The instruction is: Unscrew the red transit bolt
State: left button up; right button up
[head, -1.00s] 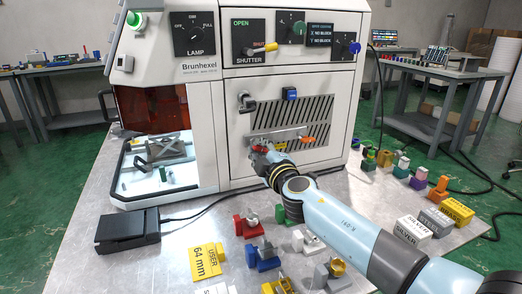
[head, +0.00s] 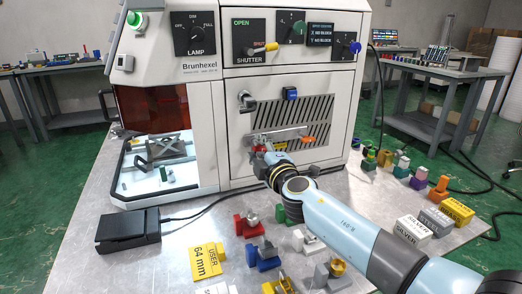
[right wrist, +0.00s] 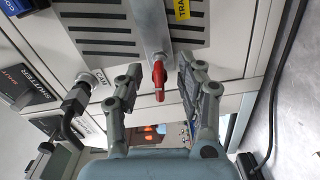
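The red transit bolt (right wrist: 158,78) shows in the right wrist view at the end of a silver bar (right wrist: 150,28) on the machine's front. Its red head stands between the fingers of my right gripper (right wrist: 160,66). The fingers are open, one on each side, with visible gaps to the bolt. In the head view my right gripper (head: 264,150) is at the lower front panel, small and partly hidden by my arm. A bit of red (head: 257,149) shows there beside it. My left gripper is out of view.
A slotted vent (head: 300,120) lies behind the bar. A black T-handle (right wrist: 75,100) sticks out left of the gripper in the wrist view. Several coloured blocks and labels cover the table's front and right. A black pedal (head: 128,230) stands at left.

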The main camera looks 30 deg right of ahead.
jog(key=shift+v, duration=2)
jog(key=shift+s+f, duration=0.1)
